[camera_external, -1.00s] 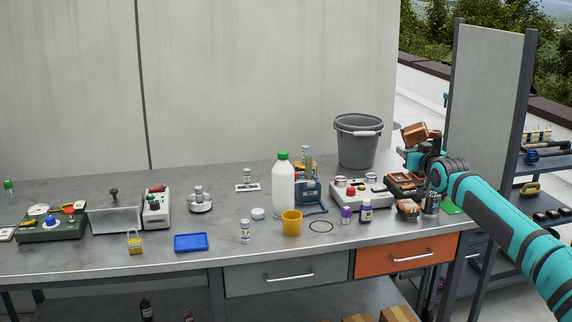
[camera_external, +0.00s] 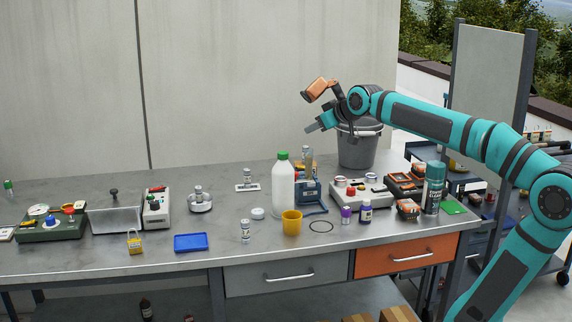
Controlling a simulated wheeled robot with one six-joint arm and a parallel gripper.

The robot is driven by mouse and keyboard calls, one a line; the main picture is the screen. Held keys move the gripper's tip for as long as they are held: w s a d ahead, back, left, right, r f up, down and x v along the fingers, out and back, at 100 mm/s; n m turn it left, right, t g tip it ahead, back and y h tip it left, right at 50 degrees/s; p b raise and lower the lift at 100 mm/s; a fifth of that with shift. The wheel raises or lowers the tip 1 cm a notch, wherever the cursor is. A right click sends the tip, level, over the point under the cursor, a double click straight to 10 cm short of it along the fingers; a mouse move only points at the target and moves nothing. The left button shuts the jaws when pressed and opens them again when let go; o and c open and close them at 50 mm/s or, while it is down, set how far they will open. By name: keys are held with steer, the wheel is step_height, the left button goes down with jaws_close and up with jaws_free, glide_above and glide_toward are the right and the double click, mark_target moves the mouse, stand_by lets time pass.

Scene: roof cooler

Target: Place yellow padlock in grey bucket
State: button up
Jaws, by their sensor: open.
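The yellow padlock (camera_external: 135,243) stands on the grey table near its front edge, at the left, with its shackle up. The grey bucket (camera_external: 357,151) stands at the back right of the table; my arm covers its upper part. My gripper (camera_external: 310,113) is open and empty, in the air just left of the bucket's rim and above the table. It is far to the right of the padlock and higher than it.
A tall white bottle (camera_external: 283,187) with a green cap and a yellow cup (camera_external: 292,223) stand mid-table. A green spray can (camera_external: 434,188) stands at the right.

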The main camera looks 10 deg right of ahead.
steer(key=w+a+f+n+g, duration=0.15)
steer(key=a+n+g, duration=0.25)
steer(key=a, duration=1.1)
steer(key=n+g+h, duration=0.1)
steer(key=n+g, duration=0.6)
steer(key=n, duration=0.1)
glide_above(134, 239)
steer(key=d, duration=0.7)
step_height(134, 239, down, 9)
steer(key=x, duration=1.8)
steer(key=shift+w+d, duration=0.1)
steer(key=shift+w, duration=0.2)
steer(key=shift+c, duration=0.2)
jaws_close()
